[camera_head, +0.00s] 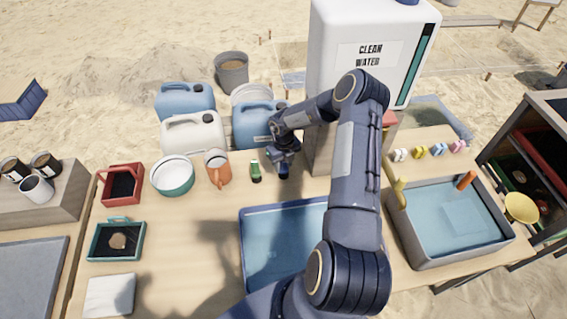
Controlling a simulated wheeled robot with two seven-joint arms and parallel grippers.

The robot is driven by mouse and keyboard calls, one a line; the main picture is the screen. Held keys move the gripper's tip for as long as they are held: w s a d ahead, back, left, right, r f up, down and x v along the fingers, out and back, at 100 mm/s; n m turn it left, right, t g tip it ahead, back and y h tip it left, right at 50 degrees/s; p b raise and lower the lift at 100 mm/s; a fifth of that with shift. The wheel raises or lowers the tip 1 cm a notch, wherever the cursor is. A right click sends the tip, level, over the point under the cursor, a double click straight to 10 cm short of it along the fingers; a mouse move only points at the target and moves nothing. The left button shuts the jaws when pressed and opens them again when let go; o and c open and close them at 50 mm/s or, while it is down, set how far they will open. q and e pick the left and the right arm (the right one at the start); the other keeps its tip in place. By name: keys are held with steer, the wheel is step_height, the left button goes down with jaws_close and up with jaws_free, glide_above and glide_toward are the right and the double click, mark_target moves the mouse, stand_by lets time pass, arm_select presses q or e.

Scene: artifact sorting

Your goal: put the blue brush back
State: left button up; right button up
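My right arm comes in from the bottom and reaches over the table. Its gripper (283,158) is at the back of the table, right over a small dark blue object (284,171) that looks like the blue brush. The gripper hides its upper part, and I cannot tell whether the fingers are closed on it or apart. A green brush-like object (256,171) stands just to its left. My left gripper is not in view.
A blue tray (243,250) lies in front, partly behind my arm. An orange jug (217,168) and a teal-white bowl (172,176) stand left. Jerrycans (193,133) stand behind. A white water tank (335,50) and a water basin (408,245) are to the right.

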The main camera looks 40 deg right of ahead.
steer(key=shift+o, duration=0.9)
